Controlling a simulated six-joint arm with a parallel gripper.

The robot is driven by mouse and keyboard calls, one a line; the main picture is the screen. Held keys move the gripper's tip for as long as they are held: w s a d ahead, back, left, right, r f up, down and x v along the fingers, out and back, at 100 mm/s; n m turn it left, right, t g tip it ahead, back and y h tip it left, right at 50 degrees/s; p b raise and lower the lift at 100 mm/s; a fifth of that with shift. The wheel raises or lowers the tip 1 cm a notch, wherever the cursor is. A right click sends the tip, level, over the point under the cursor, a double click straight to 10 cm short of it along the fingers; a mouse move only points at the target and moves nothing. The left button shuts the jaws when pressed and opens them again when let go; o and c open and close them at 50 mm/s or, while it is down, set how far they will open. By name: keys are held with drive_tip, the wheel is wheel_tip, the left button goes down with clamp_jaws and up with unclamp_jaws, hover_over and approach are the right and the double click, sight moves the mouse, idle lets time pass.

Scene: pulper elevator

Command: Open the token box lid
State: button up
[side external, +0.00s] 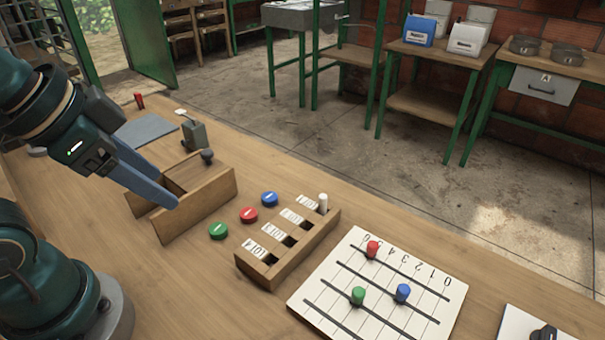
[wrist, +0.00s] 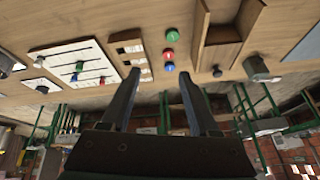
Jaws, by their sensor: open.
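A wooden box (side external: 208,199), which I take to be the token box, stands on the bench at left centre in the side view. Its dark interior partly shows, and I cannot tell how its lid sits. A dark round knob (side external: 207,156) shows at its far edge. The box also shows at the top of the wrist view (wrist: 201,35), with the knob (wrist: 217,71) below it. My gripper (side external: 168,197) is over the box in the side view, hiding part of it; contact is unclear. In the wrist view my gripper's fingers (wrist: 158,75) are apart with nothing between them.
Green (side external: 218,231), red (side external: 249,215) and blue (side external: 269,199) discs lie right of the box. A slotted wooden rack (side external: 290,250) and a white board (side external: 340,285) with coloured pegs lie beyond them. A small grey metal object (side external: 194,134) stands behind the box.

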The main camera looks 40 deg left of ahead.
drive_tip(key=w+a+r+m+g, duration=0.1)
drive_tip(key=w+a+r+m, duration=0.1)
drive_tip(key=w+r+m, duration=0.35)
drive_tip(key=g, duration=0.5)
hover_over(207, 152)
drive_tip(key=shift+m, duration=0.45)
wheel_tip(207, 152, down, 10)
drive_tip(key=shift+r, duration=0.15)
drive_tip(key=shift+a+f, duration=0.1)
drive_tip(key=shift+f, duration=2.4)
clamp_jaws()
drive_tip(key=shift+r, duration=0.1)
